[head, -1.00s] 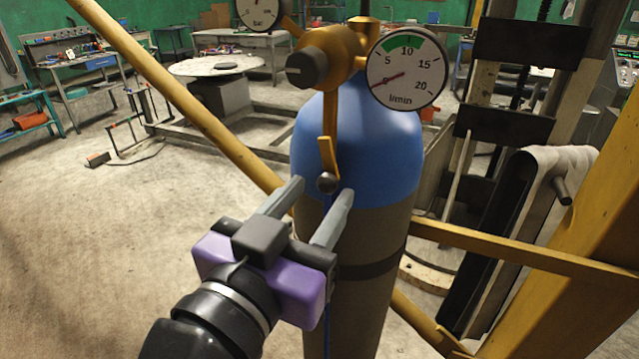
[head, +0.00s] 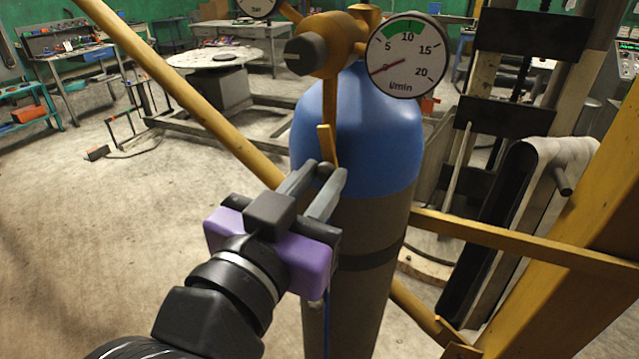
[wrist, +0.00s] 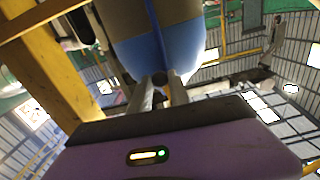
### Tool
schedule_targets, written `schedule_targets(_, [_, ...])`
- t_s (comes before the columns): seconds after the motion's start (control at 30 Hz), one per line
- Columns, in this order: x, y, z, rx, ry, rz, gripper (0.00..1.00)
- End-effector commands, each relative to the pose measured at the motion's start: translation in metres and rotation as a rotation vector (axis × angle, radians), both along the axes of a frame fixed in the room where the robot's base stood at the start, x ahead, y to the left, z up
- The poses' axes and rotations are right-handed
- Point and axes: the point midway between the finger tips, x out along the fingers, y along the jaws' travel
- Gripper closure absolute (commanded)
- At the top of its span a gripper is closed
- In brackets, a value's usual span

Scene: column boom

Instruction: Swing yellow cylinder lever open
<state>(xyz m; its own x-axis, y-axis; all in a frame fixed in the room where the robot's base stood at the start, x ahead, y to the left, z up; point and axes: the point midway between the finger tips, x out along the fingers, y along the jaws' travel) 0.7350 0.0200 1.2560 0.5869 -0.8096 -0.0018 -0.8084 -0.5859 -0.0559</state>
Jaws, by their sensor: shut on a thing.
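The yellow lever (head: 326,146) hangs down from the yellow regulator (head: 328,44), in front of a gas cylinder (head: 355,130) with a blue top and grey-brown body. My gripper (head: 326,172) reaches in from the lower left, its grey fingers closed around the lever's lower end. The dark ball knob at that end is hidden by the fingers in the head view. In the wrist view the fingertips of my gripper (wrist: 160,82) close on the dark knob (wrist: 160,78), with the cylinder (wrist: 155,40) behind.
A round dial (head: 407,56) marked l/min sits right of the regulator. A yellow diagonal bar (head: 180,95) passes left of the cylinder, and a yellow rail (head: 520,245) runs to its right. The floor at left (head: 100,220) is clear.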

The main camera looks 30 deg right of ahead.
Motion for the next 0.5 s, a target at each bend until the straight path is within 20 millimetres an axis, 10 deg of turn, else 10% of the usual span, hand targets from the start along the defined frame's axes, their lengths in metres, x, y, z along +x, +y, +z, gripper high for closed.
schedule_targets(0.5, [0.0081,0.0065,-0.0017,0.127,-0.179,0.002,1.0])
